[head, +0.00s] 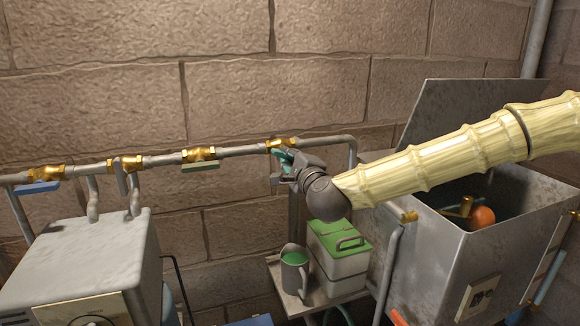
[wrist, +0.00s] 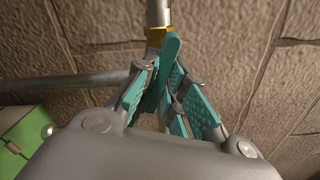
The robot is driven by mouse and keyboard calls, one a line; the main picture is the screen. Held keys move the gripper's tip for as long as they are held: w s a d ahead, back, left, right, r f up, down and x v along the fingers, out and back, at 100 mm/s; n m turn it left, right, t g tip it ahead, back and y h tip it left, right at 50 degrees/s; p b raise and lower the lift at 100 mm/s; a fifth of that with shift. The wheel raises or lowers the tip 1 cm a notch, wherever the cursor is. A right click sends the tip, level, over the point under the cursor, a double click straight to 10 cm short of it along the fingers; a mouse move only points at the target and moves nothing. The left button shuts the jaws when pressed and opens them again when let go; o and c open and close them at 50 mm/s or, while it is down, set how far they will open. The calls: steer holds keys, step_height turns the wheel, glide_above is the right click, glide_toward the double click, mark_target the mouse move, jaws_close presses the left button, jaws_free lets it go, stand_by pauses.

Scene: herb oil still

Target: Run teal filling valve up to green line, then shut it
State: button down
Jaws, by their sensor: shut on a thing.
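The teal valve handle (wrist: 171,48) sits at a brass valve body (head: 281,143) on the wall pipe. My gripper (head: 284,163) is shut on this handle. In the wrist view my gripper (wrist: 168,98) has its teal-padded fingers on either side of it, just below the brass fitting (wrist: 156,36). The fingers hide part of the handle, so I cannot tell how far the valve is turned. The open metal tank (head: 440,236) stands at the right with an orange float (head: 482,217) inside. I cannot make out a green line or a liquid level.
Other brass valves share the pipe, one with a blue handle (head: 38,188) and one with an olive handle (head: 200,166). A jug of green contents (head: 294,277) and a green-lidded box (head: 339,268) stand below my gripper. A metal box (head: 75,262) stands at the left.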

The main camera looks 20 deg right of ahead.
steer(key=shift+m+b, duration=7.2)
steer(key=shift+b, duration=2.6)
steer(key=c, duration=1.5)
jaws_free()
steer(key=s, duration=1.2)
steer(key=shift+d, duration=0.25)
